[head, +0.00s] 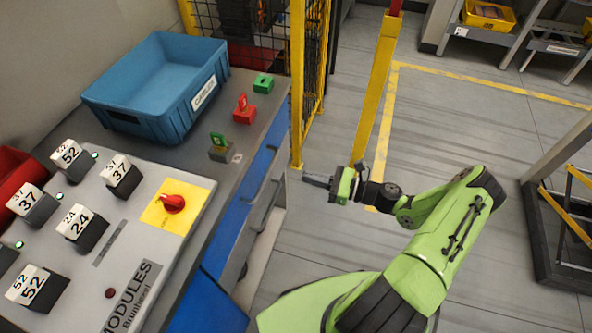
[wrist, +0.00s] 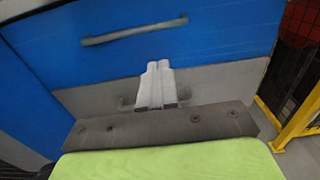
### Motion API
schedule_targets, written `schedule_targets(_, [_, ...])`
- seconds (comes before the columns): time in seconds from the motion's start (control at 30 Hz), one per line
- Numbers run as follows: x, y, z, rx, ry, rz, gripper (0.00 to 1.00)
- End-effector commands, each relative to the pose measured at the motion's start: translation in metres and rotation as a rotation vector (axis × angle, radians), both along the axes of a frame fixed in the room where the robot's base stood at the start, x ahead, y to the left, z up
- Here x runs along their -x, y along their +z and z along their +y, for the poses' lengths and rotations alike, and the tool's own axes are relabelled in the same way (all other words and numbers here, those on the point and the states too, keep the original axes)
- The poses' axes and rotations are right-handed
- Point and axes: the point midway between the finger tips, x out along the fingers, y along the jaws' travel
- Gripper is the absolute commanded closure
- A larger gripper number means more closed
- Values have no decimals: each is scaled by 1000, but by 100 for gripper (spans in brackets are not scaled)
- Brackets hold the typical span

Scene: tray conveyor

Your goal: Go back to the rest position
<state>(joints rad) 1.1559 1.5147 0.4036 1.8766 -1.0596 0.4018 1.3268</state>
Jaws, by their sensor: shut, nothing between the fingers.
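My gripper (head: 318,181) is in the head view, out over the floor to the right of the workbench. It points left toward the bench's blue front and holds nothing. In the wrist view, its two pale fingers (wrist: 155,85) are together in front of the blue drawer front (wrist: 120,40) with a grey handle. The fingers look apart from the drawer; the exact gap cannot be told.
The bench carries a blue crate (head: 112,100), a red rotary switch (head: 172,203) on a yellow plate, several numbered modules (head: 88,236) and small green and red blocks (head: 245,112). A yellow post (head: 376,90) stands behind my arm. Open floor (head: 470,120) lies beyond.

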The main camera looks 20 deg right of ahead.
Motion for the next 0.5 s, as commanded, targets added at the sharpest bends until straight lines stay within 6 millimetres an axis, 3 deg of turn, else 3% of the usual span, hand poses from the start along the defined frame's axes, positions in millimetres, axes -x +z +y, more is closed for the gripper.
schedule_targets(0.17, [11,0,-16,1,-1,-1,100])
schedule_targets(0.5, [12,5,-13,46,34,-8,100])
